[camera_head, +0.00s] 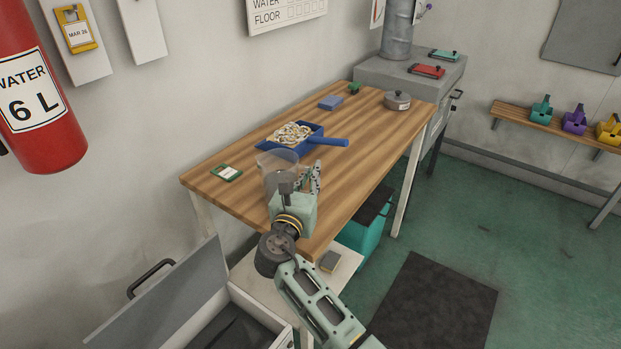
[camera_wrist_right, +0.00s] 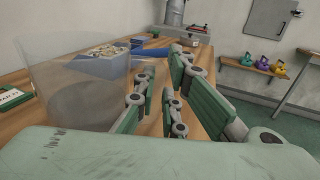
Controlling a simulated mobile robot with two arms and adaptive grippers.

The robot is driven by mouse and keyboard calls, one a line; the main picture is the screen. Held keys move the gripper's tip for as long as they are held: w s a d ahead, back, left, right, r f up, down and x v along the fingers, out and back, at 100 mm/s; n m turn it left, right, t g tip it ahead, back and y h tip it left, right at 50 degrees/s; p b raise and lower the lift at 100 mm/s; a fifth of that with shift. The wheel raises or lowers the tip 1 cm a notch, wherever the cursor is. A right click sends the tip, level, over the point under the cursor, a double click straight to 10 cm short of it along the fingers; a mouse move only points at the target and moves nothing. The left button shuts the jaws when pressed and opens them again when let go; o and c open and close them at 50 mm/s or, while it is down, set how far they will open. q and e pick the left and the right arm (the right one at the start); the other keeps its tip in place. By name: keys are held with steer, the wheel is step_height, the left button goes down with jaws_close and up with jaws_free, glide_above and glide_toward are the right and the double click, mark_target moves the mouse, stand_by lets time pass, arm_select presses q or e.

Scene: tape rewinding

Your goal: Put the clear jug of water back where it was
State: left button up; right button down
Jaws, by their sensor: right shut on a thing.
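The clear jug (camera_head: 271,163) is at the near part of the wooden table (camera_head: 226,194), just beside my right gripper (camera_head: 311,180). In the right wrist view the see-through jug (camera_wrist_right: 78,100) fills the left side, and my right gripper's fingers (camera_wrist_right: 162,105) are against its right side, shut on it. The fingers hide the grip point, likely the handle. The jug looks upright. I cannot tell whether its base touches the table, and no water line is clear. My left gripper is not in view.
Beyond the jug is a blue pan (camera_head: 323,131) with pale rings in it and its handle pointing right. A green-edged card (camera_head: 227,173) lies left of the jug. A grey lidded pot (camera_head: 397,100) and a blue block (camera_head: 331,103) stand farther back. The table's right half is mostly clear.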

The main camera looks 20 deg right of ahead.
steer(key=shift+f, duration=0.1)
steer(key=c, duration=1.8)
jaws_free()
steer(key=shift+f, duration=0.15)
steer(key=shift+c, duration=0.2)
steer(key=shift+f+b, duration=0.2)
steer(key=shift+b, duration=0.25)
steer(key=shift+s+a+f+b, duration=0.1)
steer(key=shift+s+b, duration=0.05)
steer(key=shift+b, duration=0.15)
steer(key=r+v, duration=0.1)
steer(key=v, duration=0.6)
steer(key=shift+s+a, duration=0.15)
steer(key=shift+a, duration=0.05)
steer(key=shift+f, duration=0.1)
